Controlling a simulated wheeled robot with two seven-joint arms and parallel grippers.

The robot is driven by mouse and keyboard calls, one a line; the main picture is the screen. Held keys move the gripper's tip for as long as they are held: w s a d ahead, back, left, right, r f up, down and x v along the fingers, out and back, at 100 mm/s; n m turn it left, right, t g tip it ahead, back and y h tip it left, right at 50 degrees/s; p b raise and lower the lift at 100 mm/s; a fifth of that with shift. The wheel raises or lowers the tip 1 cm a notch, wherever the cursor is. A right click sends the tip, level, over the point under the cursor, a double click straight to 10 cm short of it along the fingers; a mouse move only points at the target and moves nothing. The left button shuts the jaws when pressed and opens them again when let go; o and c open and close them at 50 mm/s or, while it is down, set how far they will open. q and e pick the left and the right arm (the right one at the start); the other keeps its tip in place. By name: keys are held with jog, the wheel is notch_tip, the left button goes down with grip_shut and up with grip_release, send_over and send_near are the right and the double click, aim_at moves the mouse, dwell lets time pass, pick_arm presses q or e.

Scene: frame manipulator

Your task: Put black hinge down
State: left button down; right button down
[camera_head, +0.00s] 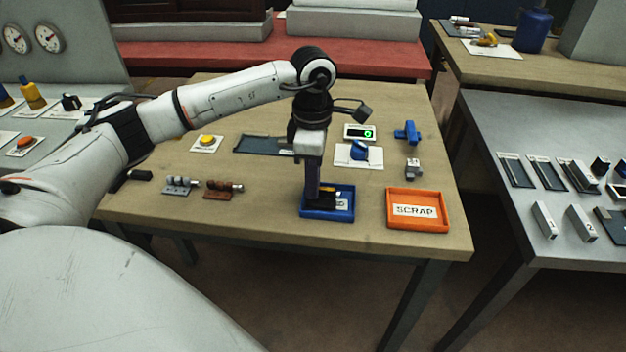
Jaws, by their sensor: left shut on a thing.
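My left gripper (316,197) points straight down over the blue tray (343,213) near the table's front edge, with its fingertips low inside the tray's outline. It is shut on a small dark thing, which looks like the black hinge (322,202). The fingers hide part of it, and I cannot tell whether it touches the tray floor. A white label and a small yellowish bit show in the tray beside the fingers. My right gripper is not in view.
An orange SCRAP tray (447,211) stands to the right. Behind are a white pad with a blue knob (359,151), a green-lit display (359,132) and a dark flat tray (262,145). Grey and brown fixtures (218,190) stand left, near a small black block (140,175).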

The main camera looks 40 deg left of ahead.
pick_arm(q)
jog(key=shift+f, duration=0.2)
jog(key=c, duration=2)
grip_release()
jog(key=shift+r, duration=0.45)
notch_tip(320, 180, up, 12)
jog(key=shift+f, duration=0.2)
